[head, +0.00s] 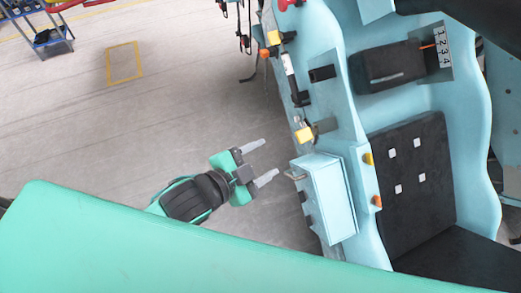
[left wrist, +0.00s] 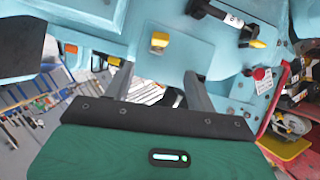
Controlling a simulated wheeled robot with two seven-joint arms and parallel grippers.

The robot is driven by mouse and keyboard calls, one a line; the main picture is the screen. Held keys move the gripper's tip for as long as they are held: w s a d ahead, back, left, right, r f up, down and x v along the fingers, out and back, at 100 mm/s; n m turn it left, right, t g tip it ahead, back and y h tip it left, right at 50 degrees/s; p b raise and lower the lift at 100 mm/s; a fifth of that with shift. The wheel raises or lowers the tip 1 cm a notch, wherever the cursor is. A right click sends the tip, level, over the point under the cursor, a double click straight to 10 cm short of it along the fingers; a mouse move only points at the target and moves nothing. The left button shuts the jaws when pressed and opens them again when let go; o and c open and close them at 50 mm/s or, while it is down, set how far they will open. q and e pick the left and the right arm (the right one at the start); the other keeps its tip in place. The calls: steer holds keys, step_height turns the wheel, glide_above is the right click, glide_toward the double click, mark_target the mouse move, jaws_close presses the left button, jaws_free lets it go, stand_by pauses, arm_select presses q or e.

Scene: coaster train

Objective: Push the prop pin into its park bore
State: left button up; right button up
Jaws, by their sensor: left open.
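My left gripper (head: 263,160) is open and empty, left of the light-blue coaster car (head: 345,130), with floor visible around its fingers. In the left wrist view its two fingers (left wrist: 158,84) are spread apart towards the car's blue side. A small bent metal piece (head: 295,176) sticks out from the blue box on the car's side, just right of the lower fingertip and apart from it. I cannot tell whether it is the prop pin. I cannot make out the park bore. My right gripper is not in view.
A yellow-ended latch (head: 304,134) and a black-and-white cylinder (head: 290,72) sit along the car's side; a yellow block (left wrist: 159,41) shows in the left wrist view. The blue box (head: 328,190) juts out near the gripper. Open floor (head: 130,120) lies to the left.

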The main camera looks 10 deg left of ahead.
arm_select(q)
steer(key=b, duration=0.7)
glide_toward(301, 137)
steer(key=p+x, duration=0.1)
steer(key=x, duration=0.7)
steer(key=shift+p, duration=0.35)
steer(key=shift+w+d+f, duration=0.2)
steer(key=shift+w+d, duration=0.05)
steer(key=shift+w, duration=0.15)
steer(key=c, duration=1.1)
steer(key=shift+d+r+p, duration=0.1)
steer(key=shift+p, duration=0.35)
